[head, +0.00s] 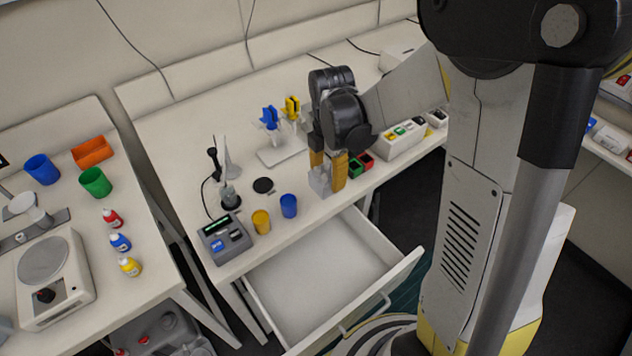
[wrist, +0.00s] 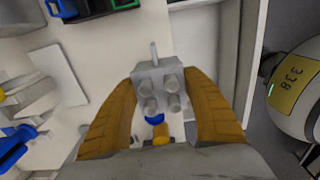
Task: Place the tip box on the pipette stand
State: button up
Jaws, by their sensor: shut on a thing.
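My gripper (head: 328,178) is shut on a grey block (head: 320,182) above the front edge of the middle bench. In the wrist view the block (wrist: 157,88) sits between the two yellow-brown fingers, with several round pegs on its near face and a thin tab at its far end. I cannot tell whether this block is the tip box. The pipette stand (head: 272,157), white with a blue and a yellow pipette, is on the bench behind and left of my gripper, apart from the block. Small dark boxes with green and red (head: 367,160) are right of my gripper, partly hidden.
An open, empty-looking drawer (head: 318,268) juts out below the bench front. A blue cup (head: 288,206), a yellow cup (head: 261,221) and a grey device (head: 224,240) stand left of my gripper. A black disc (head: 263,185) lies behind them. The bench's back left is clear.

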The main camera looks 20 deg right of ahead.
jog(key=w+f, duration=0.2)
jog(key=w, duration=0.1)
jog(key=w+a+f, duration=0.1)
jog(key=shift+w+a+b, duration=0.1)
jog(key=shift+w+b, duration=0.05)
jog(key=shift+b, duration=0.25)
jog(key=shift+f+b, duration=0.6)
jog(key=shift+f, duration=1.25)
jog(key=shift+f, duration=0.2)
jog(key=o, duration=1.2)
jog(key=shift+c, duration=0.2)
jog(key=shift+o, duration=0.3)
jog(key=shift+r, duration=0.1)
